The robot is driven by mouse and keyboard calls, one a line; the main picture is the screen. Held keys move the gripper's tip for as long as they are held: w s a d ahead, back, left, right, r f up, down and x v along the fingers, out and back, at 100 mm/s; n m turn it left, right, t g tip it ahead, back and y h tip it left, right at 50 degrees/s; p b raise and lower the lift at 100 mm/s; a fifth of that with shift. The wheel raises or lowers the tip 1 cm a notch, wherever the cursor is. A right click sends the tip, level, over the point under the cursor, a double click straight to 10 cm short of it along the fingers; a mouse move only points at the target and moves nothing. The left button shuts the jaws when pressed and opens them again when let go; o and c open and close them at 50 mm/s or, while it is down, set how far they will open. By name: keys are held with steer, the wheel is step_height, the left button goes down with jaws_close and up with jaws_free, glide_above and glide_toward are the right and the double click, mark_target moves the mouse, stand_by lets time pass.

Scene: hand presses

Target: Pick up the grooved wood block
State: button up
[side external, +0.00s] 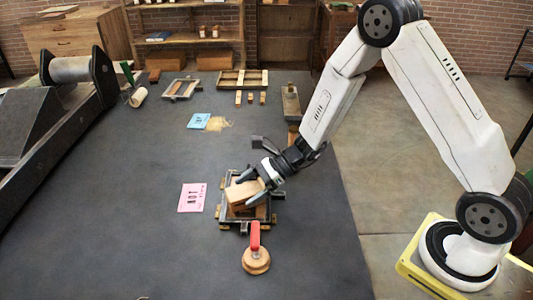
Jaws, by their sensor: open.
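The wood block (242,193) sits tilted in a dark metal frame (262,213) near the middle of the table. Its groove is too small to make out. My gripper (258,187) is open at the block's upper right, its fingers close around that end. I cannot tell whether the fingers touch the block. The gripper hides part of the block and of the frame's right side.
A red-handled wooden knob (256,261) stands just in front of the frame. A pink card (192,197) lies to the left, a blue card (199,121) farther back. Wooden frames (242,79) lie at the back. A large press (60,120) fills the left side.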

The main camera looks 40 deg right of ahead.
stand_by(0.5)
steer(key=c, duration=1.3)
steer(key=shift+o, duration=0.2)
steer(key=shift+r, duration=1)
steer(key=s+d+r, duration=0.2)
steer(key=s+r, duration=0.9)
steer(key=s, duration=0.2)
steer(key=shift+s+d, duration=0.35)
